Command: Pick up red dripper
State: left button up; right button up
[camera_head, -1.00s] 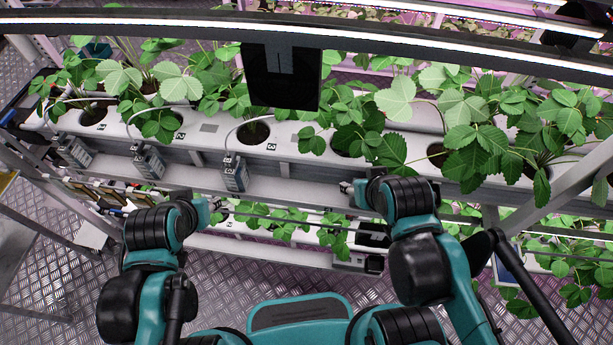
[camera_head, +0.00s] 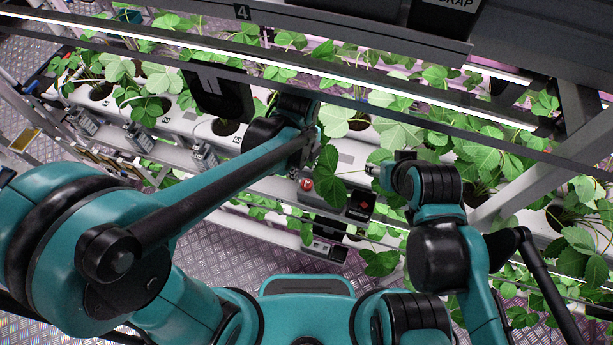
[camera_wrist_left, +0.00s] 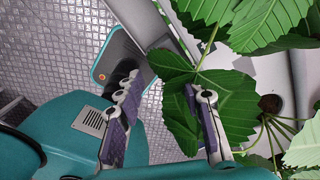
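I cannot make out a red dripper for certain. A small red knob-like part (camera_head: 306,184) shows on a dark box below the rack gutter in the head view. It does not show in the left wrist view. My left gripper (camera_wrist_left: 162,84) is open in the left wrist view, with strawberry leaves between and beside its fingers and nothing held. In the head view my left arm reaches across to the rack, and its end is near the leaves above the red part. My right gripper (camera_head: 374,170) is by the gutter to the right, its fingers too small to read.
A white gutter (camera_head: 175,122) carries strawberry plants (camera_head: 400,135). Several grey clipped devices with thin tubes (camera_head: 204,154) hang on its front. A second dark box (camera_head: 361,203) sits right of the red part. Dark rails and light strips cross above.

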aim_at(307, 183)
pick_arm(q)
jog(key=shift+d+f+m, duration=0.1)
jog(key=shift+d+m, duration=0.4)
notch_tip(307, 183, down, 8)
jog(key=shift+w+d+r+b, duration=0.1)
jog(key=shift+w+d+b, duration=0.05)
jog(key=shift+b, duration=0.8)
jog(key=c, duration=0.5)
